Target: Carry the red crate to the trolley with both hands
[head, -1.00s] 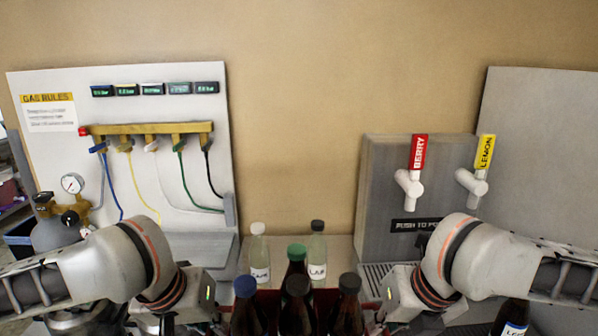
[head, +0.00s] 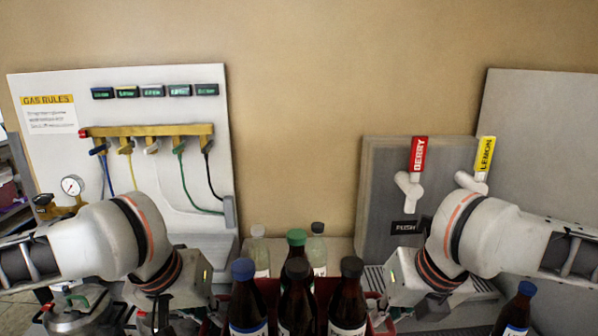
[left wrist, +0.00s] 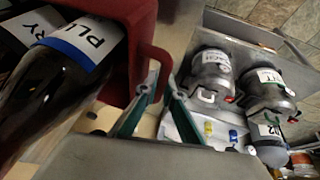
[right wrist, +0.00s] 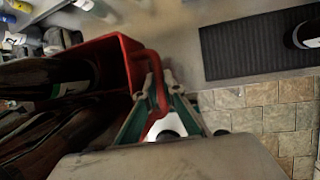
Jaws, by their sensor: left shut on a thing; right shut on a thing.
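The red crate (right wrist: 100,52) holds several dark bottles (head: 297,300) with blue, green and dark caps. In the head view only bits of its red rim (head: 373,302) show; the bottles and my arms hide the rest. My left gripper (left wrist: 155,92) is shut on the crate's red side handle (left wrist: 153,58), as the left wrist view shows. My right gripper (right wrist: 162,92) is shut on the opposite handle (right wrist: 153,68). The bottles look upright in the head view. No trolley can be made out for certain.
Two clear bottles (head: 318,250) stand behind the crate. A tap box (head: 390,195) is at right, a gas board (head: 150,200) at left. A dark bottle (head: 515,312) stands at far right. Metal vessels (left wrist: 212,75) show in the left wrist view, a black mat (right wrist: 255,45) in the right.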

